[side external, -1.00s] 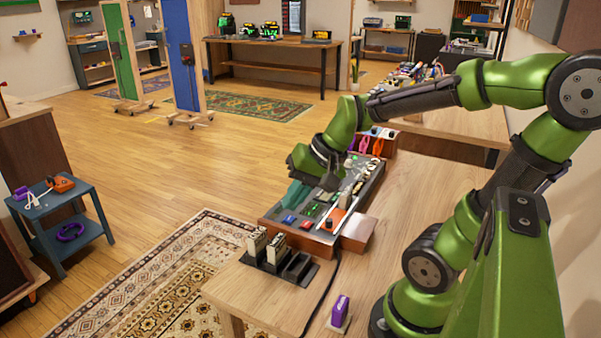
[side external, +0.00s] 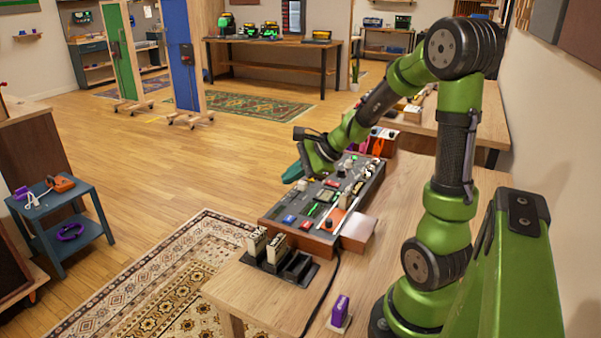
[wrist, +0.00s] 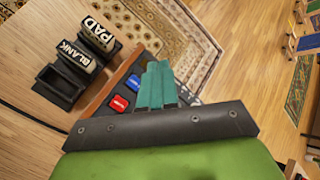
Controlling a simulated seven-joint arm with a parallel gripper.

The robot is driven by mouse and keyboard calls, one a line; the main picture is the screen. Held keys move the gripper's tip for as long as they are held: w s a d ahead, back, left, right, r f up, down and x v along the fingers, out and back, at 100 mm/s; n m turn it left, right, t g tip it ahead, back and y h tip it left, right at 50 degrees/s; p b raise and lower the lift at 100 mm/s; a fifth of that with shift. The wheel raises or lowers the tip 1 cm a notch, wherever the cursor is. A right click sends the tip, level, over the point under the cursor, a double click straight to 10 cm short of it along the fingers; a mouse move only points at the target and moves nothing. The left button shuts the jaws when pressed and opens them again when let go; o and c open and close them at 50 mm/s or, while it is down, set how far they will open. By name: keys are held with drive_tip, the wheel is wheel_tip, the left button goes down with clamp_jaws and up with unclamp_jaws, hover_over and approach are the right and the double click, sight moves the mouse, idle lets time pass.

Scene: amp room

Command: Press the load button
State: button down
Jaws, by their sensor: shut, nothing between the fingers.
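The control panel (side external: 282,233) is a dark-topped console with wooden sides on the table. At its near end are a blue button (side external: 289,219) and a red button (side external: 305,224). The wrist view shows a blue button (wrist: 134,82) and a red button (wrist: 118,103) left of my fingers. Their lettering is too small to read, so I cannot tell which is the load button. Another red button (side external: 331,183) is farther back. My gripper (side external: 293,174) is shut and empty, with teal fingers (wrist: 157,86), above the panel's left edge and apart from the buttons.
A purple item (side external: 340,309) stands on the table's near part. A cable runs past the rack.

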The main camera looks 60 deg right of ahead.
sight(293, 219)
drive_tip(key=shift+f, duration=0.15)
drive_tip(key=shift+f, duration=4.3)
drive_tip(key=shift+f, duration=0.4)
drive_tip(key=shift+f, duration=0.45)
drive_tip(key=shift+r, duration=0.9)
